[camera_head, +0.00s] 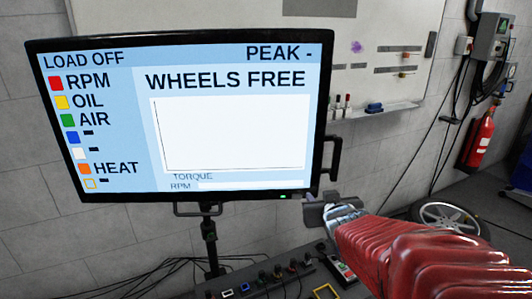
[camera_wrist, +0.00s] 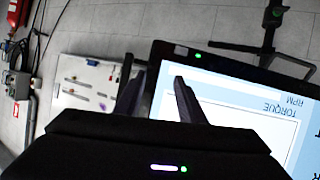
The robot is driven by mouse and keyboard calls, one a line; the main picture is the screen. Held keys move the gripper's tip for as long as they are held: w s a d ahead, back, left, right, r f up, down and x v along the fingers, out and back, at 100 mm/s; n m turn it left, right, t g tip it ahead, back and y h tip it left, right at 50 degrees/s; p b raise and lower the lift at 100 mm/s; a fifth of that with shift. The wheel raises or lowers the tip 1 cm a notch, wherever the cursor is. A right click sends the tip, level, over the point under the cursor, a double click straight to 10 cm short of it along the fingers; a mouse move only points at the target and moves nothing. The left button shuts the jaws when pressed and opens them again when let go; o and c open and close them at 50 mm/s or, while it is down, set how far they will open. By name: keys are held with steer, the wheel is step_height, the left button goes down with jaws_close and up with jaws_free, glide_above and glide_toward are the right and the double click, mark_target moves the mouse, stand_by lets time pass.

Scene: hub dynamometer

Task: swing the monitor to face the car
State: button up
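The monitor (camera_head: 230,125) stands on a dark post, tilted in the head view, its lit screen facing me and reading "WHEELS FREE". A dark handle (camera_head: 334,158) sticks out from its right edge. My gripper (camera_head: 328,203) is just below that handle, by the monitor's lower right corner. In the wrist view my gripper (camera_wrist: 157,88) has its two dark fingers apart, with the monitor (camera_wrist: 235,105) behind and to the right of them. Whether the handle lies between the fingers is unclear. No car shows in either view.
A control panel (camera_head: 262,282) with switches and buttons sits below the monitor, with loose cables beside it. A whiteboard (camera_head: 395,55) hangs on the wall behind.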

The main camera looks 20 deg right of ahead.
steer(key=d+t+h, duration=0.1)
steer(key=d+t, duration=0.3)
steer(key=d, duration=0.6)
steer(key=shift+w+r+m, duration=0.2)
steer(key=shift+w+m, duration=0.1)
steer(key=shift+w, duration=0.05)
